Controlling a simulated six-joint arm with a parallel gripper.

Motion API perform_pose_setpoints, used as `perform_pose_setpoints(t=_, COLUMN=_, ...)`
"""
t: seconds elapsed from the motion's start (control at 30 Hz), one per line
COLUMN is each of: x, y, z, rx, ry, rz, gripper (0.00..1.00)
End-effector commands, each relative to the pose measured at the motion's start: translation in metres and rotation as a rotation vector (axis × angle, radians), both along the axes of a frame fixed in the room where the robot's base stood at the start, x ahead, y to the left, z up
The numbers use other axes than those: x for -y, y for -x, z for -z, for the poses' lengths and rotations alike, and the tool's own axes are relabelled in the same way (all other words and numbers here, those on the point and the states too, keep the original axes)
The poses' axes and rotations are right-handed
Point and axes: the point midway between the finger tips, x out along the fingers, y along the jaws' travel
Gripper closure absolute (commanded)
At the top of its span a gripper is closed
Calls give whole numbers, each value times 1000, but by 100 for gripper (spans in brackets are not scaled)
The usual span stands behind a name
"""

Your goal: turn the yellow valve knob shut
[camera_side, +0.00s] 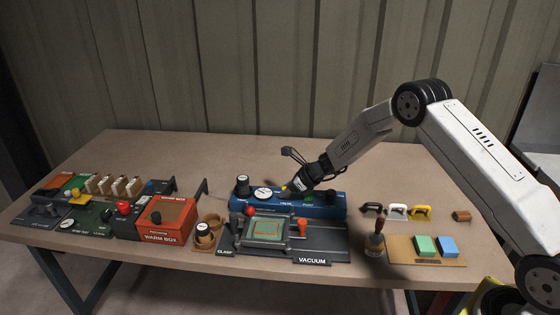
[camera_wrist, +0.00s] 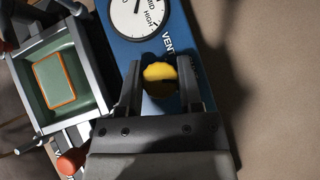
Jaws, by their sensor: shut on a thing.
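The yellow valve knob (camera_wrist: 160,74) sits on the blue vacuum panel (camera_wrist: 185,32) beside the word VENT. In the wrist view my gripper (camera_wrist: 160,85) has one finger on each side of the knob and is shut on it. Part of the knob lies in shadow, so I cannot tell its exact turn. In the side view my gripper (camera_side: 292,188) reaches down to the blue panel (camera_side: 334,212) from the right and hides most of the knob (camera_side: 285,188). The round dial gauge (camera_wrist: 137,14) is close beyond the knob, with a white face.
A clamp frame with a green and orange piece (camera_side: 266,229) stands in front of the panel. An orange-red knob (camera_wrist: 71,162) is near my gripper's left side. A red warm box (camera_side: 166,219) is further left. Handles and a brush (camera_side: 375,243) are at right. The table behind the panel is clear.

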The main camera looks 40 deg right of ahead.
Motion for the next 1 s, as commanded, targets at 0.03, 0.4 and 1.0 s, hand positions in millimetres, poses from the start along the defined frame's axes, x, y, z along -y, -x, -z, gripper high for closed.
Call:
perform_pose_setpoints(t=0.03, x=0, y=0, z=0, rx=1, ry=0, rz=-9, gripper=100)
perform_pose_setpoints(t=0.4, x=0, y=-1, z=0, rx=4, ry=-1, rz=-183, gripper=100)
perform_pose_setpoints(t=1.0, x=0, y=-1, z=-1, rx=1, ry=0, rz=-394, gripper=100)
